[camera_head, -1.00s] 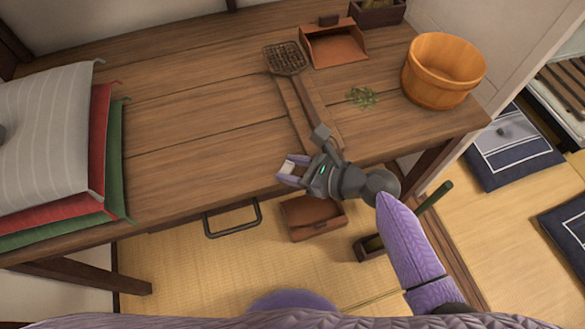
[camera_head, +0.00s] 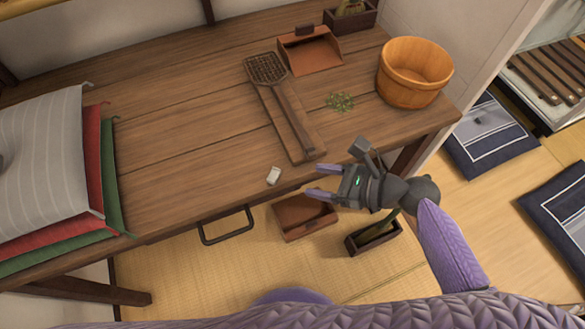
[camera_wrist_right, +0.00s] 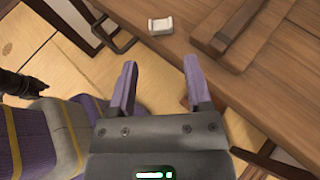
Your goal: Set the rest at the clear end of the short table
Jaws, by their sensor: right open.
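The rest, a small white block (camera_head: 273,176), lies on the wooden table (camera_head: 190,150) close to its front edge. It also shows in the right wrist view (camera_wrist_right: 160,26), with a shallow dip in its top. My right gripper (camera_head: 312,181) is open and empty, to the right of the rest and apart from it, by the table's front edge. In the right wrist view its two purple fingers (camera_wrist_right: 160,64) are spread, with the rest beyond their tips. My left gripper is not in the head view.
A grater-like tool on a board (camera_head: 285,110) lies behind my right gripper. A wooden tub (camera_head: 412,88), green leaves (camera_head: 340,101) and a brown dustpan (camera_head: 310,55) are toward the right and back. Cushions (camera_head: 45,150) are stacked at the left. The table's middle left is bare.

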